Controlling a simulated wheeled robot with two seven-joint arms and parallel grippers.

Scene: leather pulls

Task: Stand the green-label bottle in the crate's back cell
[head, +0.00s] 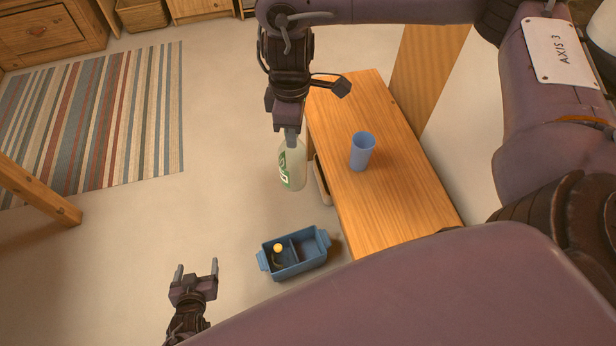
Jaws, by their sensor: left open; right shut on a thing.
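The clear bottle with a green and white label (291,170) hangs roughly upright from my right gripper (291,138), which is shut around its top. It is in the air left of the wooden table, above and behind the crate in the picture. The blue crate (295,272) has a divider making two cells. The left cell holds a thing with a round yellow top (278,248); the right cell looks empty. My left gripper (197,268) is open and empty, to the left of the crate, fingers pointing up in the picture.
A wooden table (375,205) stands right of the bottle and crate, with a blue cup (362,151) on it. A striped rug (95,120) lies at the left. A wooden bar (40,192) juts in at the left edge. Open floor surrounds the crate's left side.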

